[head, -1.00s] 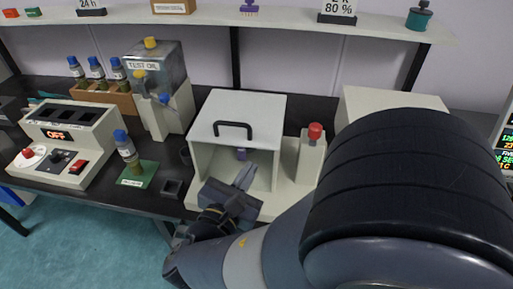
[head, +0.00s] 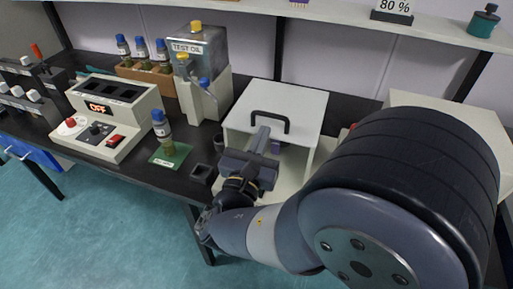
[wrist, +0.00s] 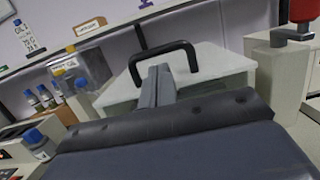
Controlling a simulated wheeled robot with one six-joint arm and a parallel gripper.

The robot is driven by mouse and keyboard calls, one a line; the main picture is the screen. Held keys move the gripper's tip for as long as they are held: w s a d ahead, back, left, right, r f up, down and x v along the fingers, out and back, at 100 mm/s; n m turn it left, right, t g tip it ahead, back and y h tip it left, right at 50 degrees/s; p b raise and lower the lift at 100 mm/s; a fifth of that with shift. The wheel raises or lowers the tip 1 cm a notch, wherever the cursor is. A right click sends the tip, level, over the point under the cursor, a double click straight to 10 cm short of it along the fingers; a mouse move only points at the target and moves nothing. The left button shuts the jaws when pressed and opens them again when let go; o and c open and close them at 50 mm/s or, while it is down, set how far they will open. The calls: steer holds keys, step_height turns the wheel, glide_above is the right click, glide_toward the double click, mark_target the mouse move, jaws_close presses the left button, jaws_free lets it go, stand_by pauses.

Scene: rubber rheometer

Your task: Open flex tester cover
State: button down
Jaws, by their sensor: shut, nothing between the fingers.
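The flex tester is a pale box with an off-white top cover (head: 300,101) and a black bar handle (head: 271,119) on it. The cover looks level, and a small purple item (head: 276,147) shows inside through the front. My gripper (head: 263,131) is shut and empty, close in front of the handle at about its height. In the wrist view, the shut fingers (wrist: 158,72) point at the cover (wrist: 210,66), and the handle (wrist: 165,49) arches just beyond their tips. Whether they touch the handle, I cannot tell.
A red knob on a pale post (wrist: 303,12) stands right of the tester. To the left are the test oil tank (head: 203,65), a bottle on a green mat (head: 162,130) and a control box reading OFF (head: 110,115). A shelf runs above.

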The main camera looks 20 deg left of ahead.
steer(key=shift+x, duration=0.8)
